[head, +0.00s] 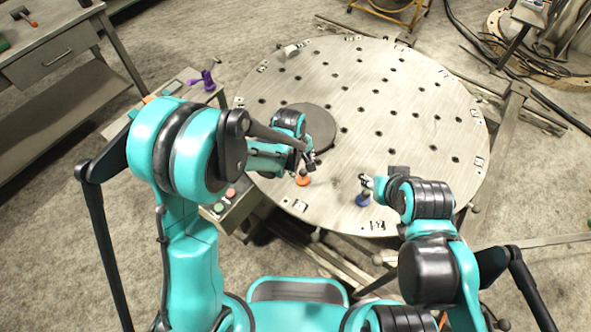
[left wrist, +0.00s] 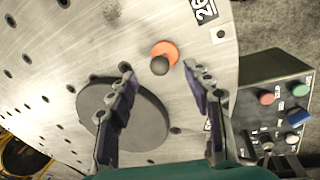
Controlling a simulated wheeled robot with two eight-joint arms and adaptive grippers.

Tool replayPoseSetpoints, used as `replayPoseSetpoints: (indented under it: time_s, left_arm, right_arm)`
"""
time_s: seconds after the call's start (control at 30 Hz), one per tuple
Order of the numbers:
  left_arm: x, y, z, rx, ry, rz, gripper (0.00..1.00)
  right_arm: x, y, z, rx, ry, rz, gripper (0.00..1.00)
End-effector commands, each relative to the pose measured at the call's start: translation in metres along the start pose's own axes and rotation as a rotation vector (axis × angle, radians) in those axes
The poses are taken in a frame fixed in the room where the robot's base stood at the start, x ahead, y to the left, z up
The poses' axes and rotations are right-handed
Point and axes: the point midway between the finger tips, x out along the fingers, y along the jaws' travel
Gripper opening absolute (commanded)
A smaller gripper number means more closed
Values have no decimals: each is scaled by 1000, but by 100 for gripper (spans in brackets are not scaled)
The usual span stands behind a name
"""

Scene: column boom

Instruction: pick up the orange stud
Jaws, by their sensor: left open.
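The orange stud (head: 303,181) stands on the round metal table near its front edge, just below my left gripper (head: 308,163) in the head view. In the left wrist view the stud shows as an orange disc (left wrist: 170,48) with a dark knob. It lies ahead of the open fingers, between their lines, with nothing held. Whether the fingertips touch it cannot be told, but a gap shows on both sides.
The round table (head: 410,110) is full of small holes. A dark grey disc (head: 318,122) lies on it behind my left gripper. A control box with coloured buttons (left wrist: 268,75) stands off the table edge. A purple object (head: 207,80) stands on a side bench. The table's far half is mostly clear.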

Motion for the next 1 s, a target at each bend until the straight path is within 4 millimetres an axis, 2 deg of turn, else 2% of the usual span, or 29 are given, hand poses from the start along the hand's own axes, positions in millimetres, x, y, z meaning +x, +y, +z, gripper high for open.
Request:
replayPoseSetpoints:
  time_s: [0.1, 0.27, 0.53, 0.77, 0.8, 0.9, 1.0]
  left_arm:
    - [17, 0, 0, 1, 0, 0, 51]
    - [30, 0, -2, 1, 1, 1, 51]
    - [70, 1, -6, 2, 1, 1, 51]
    - [72, 1, -6, 2, 1, 1, 51]
    - [72, 1, -6, 2, 1, 1, 48]
    - [72, 1, -6, 2, 1, 1, 22]
    - [72, 1, -6, 2, 1, 1, 0]
  right_arm:
    - [6, 0, 4, 0, 0, 0, 40]
    - [10, 0, 7, 0, 0, 0, 40]
    - [24, 0, 17, 0, 0, 0, 40]
    - [24, 0, 17, 0, 0, 0, 40]
    - [24, 0, 17, 0, 0, 0, 40]
    - [24, 0, 17, 0, 0, 0, 40]
    - [24, 0, 17, 0, 0, 0, 40]
